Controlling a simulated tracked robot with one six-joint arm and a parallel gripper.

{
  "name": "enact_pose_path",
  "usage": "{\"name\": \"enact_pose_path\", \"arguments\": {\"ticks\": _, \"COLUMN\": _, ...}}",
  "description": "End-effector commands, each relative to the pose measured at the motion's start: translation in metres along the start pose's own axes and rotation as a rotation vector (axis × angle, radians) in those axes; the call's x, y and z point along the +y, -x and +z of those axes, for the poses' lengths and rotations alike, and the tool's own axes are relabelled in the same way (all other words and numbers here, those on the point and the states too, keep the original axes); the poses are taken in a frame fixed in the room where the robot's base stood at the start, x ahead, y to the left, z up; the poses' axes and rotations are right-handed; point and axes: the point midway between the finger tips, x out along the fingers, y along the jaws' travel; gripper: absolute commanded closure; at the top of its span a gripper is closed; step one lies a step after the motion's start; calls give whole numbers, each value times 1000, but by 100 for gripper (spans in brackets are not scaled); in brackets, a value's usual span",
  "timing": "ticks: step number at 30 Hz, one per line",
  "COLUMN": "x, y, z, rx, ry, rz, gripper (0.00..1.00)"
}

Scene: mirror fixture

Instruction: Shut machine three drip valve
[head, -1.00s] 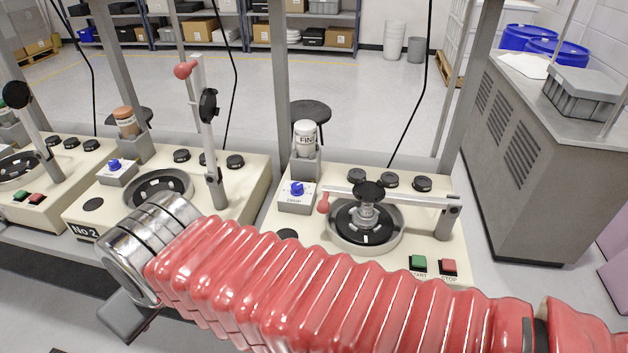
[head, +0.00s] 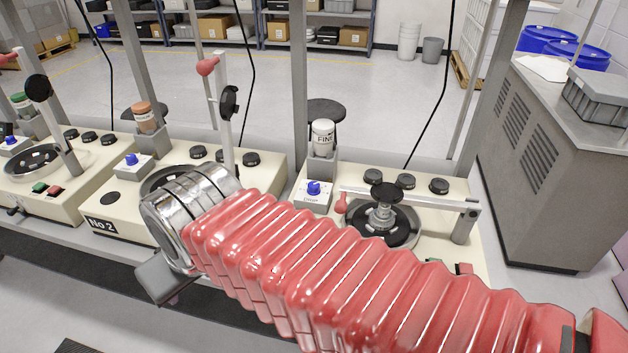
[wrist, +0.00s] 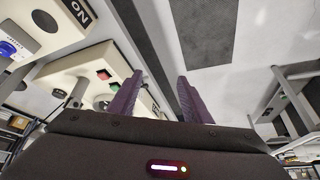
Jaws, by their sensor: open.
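The right-hand machine (head: 450,255) has a small white box labelled like "DRIP" with a blue valve knob (head: 313,188), beside a white bottle marked "FINE" (head: 322,138). Its number plate is hidden, so I cannot read whether it is machine three. The middle machine carries a "No 2" plate (head: 101,225) and its own blue knob (head: 131,159). My gripper (wrist: 160,76) is open and empty in the wrist view, its two purple fingers apart. The wrist view shows another blue knob (wrist: 12,48) at left.
The right machine's lever arm (head: 410,196) lies across its round plate; the middle machine's lever (head: 222,100) stands upright. Grey frame posts (head: 300,80) rise behind the machines. A grey cabinet (head: 550,190) stands at right. The wrist view shows open floor (wrist: 240,100) beyond the fingers.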

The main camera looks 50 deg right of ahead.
Motion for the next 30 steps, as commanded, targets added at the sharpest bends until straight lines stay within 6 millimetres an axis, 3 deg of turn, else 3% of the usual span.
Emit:
{"name": "enact_pose_path", "arguments": {"ticks": 5, "x": 27, "y": 5, "z": -29, "rx": -45, "ry": -160, "rz": 43, "gripper": 55}}
{"name": "enact_pose_path", "arguments": {"ticks": 14, "x": 96, "y": 11, "z": -82, "rx": -132, "ry": -505, "rz": 130, "gripper": 55}}
{"name": "enact_pose_path", "arguments": {"ticks": 22, "x": 174, "y": 9, "z": -115, "rx": -200, "ry": -820, "rz": 207, "gripper": 55}}
{"name": "enact_pose_path", "arguments": {"ticks": 30, "x": 264, "y": 4, "z": -127, "rx": -262, "ry": -1137, "rz": 285, "gripper": 55}}
